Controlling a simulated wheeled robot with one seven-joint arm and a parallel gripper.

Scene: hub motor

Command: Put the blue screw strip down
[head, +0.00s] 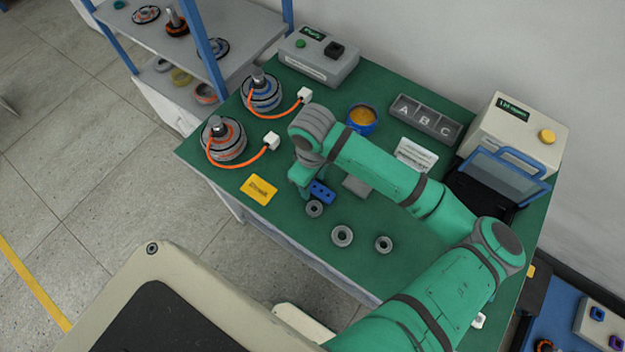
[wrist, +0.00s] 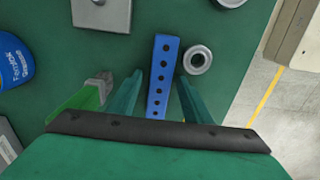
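The blue screw strip (wrist: 164,70), a narrow bar with a row of dark holes, lies between the two fingers of my gripper (wrist: 160,85) in the wrist view. A green gap shows between the strip and the left finger; the right finger is very close to it. The fingers look open around the strip. In the head view the strip (head: 322,192) shows at table height, just right of my gripper (head: 303,186), whose fingertips are partly hidden. A grey ring (wrist: 198,60) lies close beside the strip.
On the green table (head: 290,235) are a yellow card (head: 260,190), two more rings (head: 342,236) (head: 384,244), a grey block (head: 357,186), a blue tub (head: 362,121) and an A-B-C tray (head: 425,118). Two motors (head: 262,94) (head: 223,140) with orange cables stand at the left.

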